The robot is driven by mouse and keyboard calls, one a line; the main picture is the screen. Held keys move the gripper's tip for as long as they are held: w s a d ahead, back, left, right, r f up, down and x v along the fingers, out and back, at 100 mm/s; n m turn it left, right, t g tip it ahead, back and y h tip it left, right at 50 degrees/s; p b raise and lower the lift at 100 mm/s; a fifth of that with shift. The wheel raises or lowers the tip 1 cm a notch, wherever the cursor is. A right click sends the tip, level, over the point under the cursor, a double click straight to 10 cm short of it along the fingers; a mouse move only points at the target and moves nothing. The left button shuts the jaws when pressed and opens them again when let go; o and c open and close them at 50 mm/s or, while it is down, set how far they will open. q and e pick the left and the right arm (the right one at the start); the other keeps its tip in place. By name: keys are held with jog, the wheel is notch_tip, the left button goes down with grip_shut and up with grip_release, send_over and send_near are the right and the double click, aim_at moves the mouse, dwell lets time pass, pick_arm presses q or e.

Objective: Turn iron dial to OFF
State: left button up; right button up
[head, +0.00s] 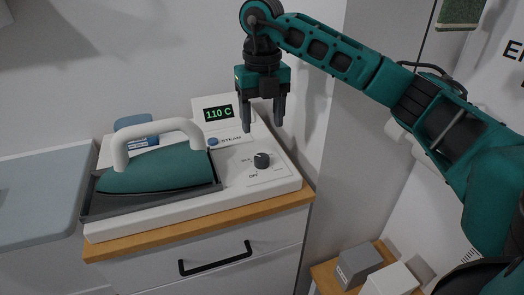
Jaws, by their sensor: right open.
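The iron station (262,190) is a white unit on top of a cabinet. Its black dial (262,160) sits on the right part of the panel, with an OFF label below and to its left. The display (219,113) reads 110 C in green. A teal iron with a white handle (155,170) rests in the grey tray at the left of the unit. My right gripper (263,127) is open and empty, pointing down above the dial and apart from it. The dial's exact pointer position is too small to tell. My left gripper is not in view.
The cabinet has a wooden top (205,221) and a drawer with a black handle (215,258). A blue-grey board (40,200) lies at the left. A grey box (358,265) and a white box (391,280) stand on a low wooden surface at the lower right. A wall rises behind.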

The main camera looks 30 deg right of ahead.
aim_at(262, 157)
notch_tip(262, 157, down, 9)
jog(key=shift+f, duration=0.15)
jog(key=shift+c, duration=0.4)
jog(key=c, duration=1)
jog(key=shift+o, duration=0.2)
